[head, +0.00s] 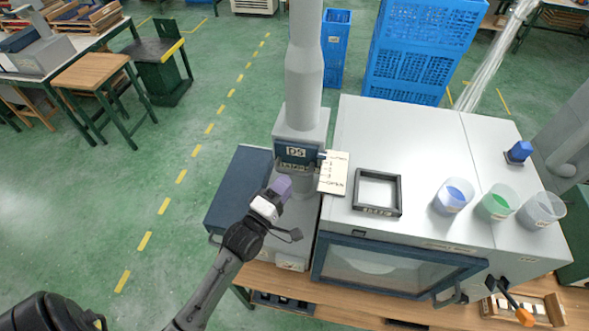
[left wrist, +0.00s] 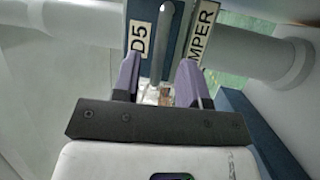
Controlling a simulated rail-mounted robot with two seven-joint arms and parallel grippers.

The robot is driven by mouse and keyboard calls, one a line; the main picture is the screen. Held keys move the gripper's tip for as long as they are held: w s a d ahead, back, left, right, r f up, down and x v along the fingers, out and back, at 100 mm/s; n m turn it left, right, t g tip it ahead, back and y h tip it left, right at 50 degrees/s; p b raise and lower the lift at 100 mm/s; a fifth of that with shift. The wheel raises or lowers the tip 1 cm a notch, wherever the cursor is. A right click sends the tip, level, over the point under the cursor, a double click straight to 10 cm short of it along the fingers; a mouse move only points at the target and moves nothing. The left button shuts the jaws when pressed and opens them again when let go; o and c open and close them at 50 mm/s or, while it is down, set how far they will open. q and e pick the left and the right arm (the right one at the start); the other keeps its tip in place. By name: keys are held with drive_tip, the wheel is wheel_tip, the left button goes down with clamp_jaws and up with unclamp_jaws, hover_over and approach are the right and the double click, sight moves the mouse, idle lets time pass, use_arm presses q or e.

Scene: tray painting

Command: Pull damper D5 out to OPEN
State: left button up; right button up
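Damper D5 (head: 296,152) is a dark blue housing with "D5" and "DAMPER" labels, set on a vertical grey duct. In the left wrist view its blue plate (left wrist: 172,10) shows, with a grey metal bar (left wrist: 160,45) between the two labels. My left gripper (head: 283,186) is just below and in front of the housing. In the left wrist view its purple fingers (left wrist: 158,82) are apart, one on each side of the bar's line. I see no contact with the bar. A cream marked card (head: 333,172) is at the housing's right. My right gripper is not in view.
A white cabinet with a blue-framed window (head: 345,239) stands at the right. On it are a dark square frame (head: 400,192), a blue cup (head: 453,196), a green cup (head: 497,203) and another cup (head: 541,211).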

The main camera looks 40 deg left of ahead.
sight(294, 172)
use_arm(q)
drive_tip(key=shift+p+x, duration=0.35)
drive_tip(key=shift+x, duration=2.2)
clamp_jaws()
